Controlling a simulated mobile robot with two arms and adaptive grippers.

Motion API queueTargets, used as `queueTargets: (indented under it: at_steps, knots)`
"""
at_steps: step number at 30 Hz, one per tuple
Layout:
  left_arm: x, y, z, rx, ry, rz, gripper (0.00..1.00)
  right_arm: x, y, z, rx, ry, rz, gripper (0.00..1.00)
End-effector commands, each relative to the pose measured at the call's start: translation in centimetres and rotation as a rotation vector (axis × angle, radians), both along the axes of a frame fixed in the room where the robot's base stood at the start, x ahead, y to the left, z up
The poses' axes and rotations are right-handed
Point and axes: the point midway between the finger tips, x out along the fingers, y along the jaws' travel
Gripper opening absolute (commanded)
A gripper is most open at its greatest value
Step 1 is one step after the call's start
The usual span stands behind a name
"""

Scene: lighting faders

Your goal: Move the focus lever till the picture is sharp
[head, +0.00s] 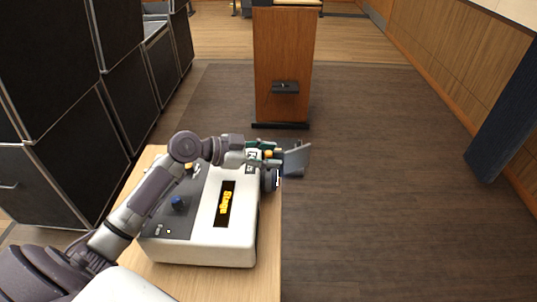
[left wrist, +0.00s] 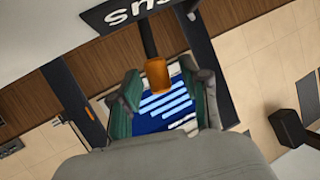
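In the left wrist view the lever's orange knob (left wrist: 158,75) on a dark stem lies between the two green-padded fingers of the left gripper (left wrist: 165,100). The fingers stand apart, with gaps beside the knob. Beyond them shows a blue picture with pale stripes (left wrist: 165,104), partly hidden by the fingers and knob; I cannot tell how sharp it is. My right gripper is not in view.
A blue knob (head: 178,203) stands on the box's top left. A wooden lectern (head: 284,60) stands beyond on the dark floor. Black cases (head: 60,150) are stacked at left. The floor right of the table is clear.

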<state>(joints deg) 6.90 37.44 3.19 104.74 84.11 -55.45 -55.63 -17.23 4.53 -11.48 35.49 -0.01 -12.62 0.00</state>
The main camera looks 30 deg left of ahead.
Motion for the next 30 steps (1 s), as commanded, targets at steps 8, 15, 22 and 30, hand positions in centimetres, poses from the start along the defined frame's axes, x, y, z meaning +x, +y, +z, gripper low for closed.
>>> queueTargets:
  at_steps: [8, 15, 22, 30]
  knots:
    - [-0.3, 0.3, 0.1, 0.001, 0.0, 0.001, 0.46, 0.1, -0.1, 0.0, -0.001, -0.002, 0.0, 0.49]
    - [-3.0, 3.0, 1.4, 0.003, 0.002, 0.002, 0.46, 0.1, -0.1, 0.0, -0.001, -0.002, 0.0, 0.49]
    - [-6.1, 6.1, 3.1, 0.002, 0.003, 0.001, 0.46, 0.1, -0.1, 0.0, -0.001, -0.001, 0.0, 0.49]
    - [-7.9, 7.9, 4.1, 0.0, 0.0, 0.0, 0.46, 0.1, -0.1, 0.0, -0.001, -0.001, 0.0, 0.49]
